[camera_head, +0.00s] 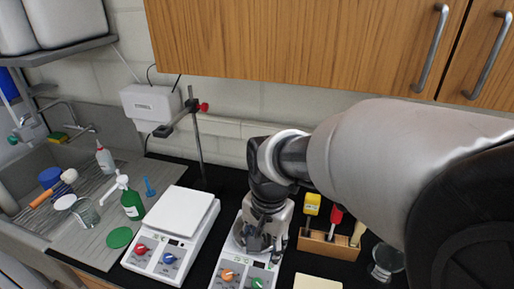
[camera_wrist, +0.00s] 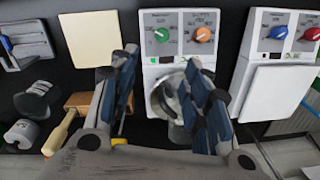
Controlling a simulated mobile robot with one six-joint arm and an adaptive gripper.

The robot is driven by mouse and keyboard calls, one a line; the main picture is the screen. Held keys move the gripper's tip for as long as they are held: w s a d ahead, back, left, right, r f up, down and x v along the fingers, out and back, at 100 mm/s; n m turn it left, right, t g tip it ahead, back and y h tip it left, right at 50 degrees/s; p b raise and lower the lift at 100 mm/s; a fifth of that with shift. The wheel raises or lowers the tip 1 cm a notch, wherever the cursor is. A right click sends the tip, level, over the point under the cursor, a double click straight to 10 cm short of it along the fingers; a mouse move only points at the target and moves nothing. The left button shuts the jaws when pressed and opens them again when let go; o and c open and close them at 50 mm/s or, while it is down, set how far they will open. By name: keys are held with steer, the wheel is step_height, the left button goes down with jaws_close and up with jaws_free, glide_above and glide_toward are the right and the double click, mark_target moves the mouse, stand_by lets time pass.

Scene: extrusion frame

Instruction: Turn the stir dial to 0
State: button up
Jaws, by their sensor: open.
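A white stirrer hotplate stands under my gripper (camera_head: 262,240); its front panel has an orange dial (camera_head: 227,275) and a green dial (camera_head: 257,283). In the wrist view the same panel shows the green dial (camera_wrist: 161,35) and the orange dial (camera_wrist: 203,34) ahead of my open fingers (camera_wrist: 163,68). A second white hotplate (camera_head: 182,212) to the left has a red dial (camera_head: 141,249) and a blue dial (camera_head: 169,258). The labels are too small to read, so I cannot tell which is the stir dial. My gripper is apart from the dials and holds nothing.
A glass vessel (camera_wrist: 164,98) stands on the middle hotplate, partly hidden by my fingers. A wooden rack (camera_head: 329,243) with tools stands to the right. A retort stand (camera_head: 197,135) rises behind. A green bottle (camera_head: 131,203) and a sink lie at the left.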

mark_target(256, 281)
steer(key=f+b, duration=0.1)
steer(key=f, duration=0.5)
steer(key=f+b, duration=0.2)
steer(key=f, duration=0.3)
steer(key=a+f+b, duration=0.1)
steer(key=f, duration=0.5)
steer(key=shift+w+a+f+b, duration=0.1)
steer(key=shift+w+f+b, duration=0.2)
steer(key=shift+w+b, duration=0.05)
steer(key=shift+c, duration=0.4)
jaws_close()
steer(key=shift+r+n, duration=0.1)
steer(key=shift+n, duration=0.2)
steer(key=n+h+p, duration=0.1)
steer(key=n, duration=0.3)
steer(key=shift+w+a+n+p, duration=0.1)
steer(key=shift+a+n+p, duration=0.05)
steer(key=shift+n+p, duration=0.2)
steer(key=n+h, duration=0.1)
steer(key=n, duration=0.5)
steer(key=shift+a+p, duration=0.1)
steer(key=shift+p, duration=0.3)
steer(key=shift+n, duration=0.25)
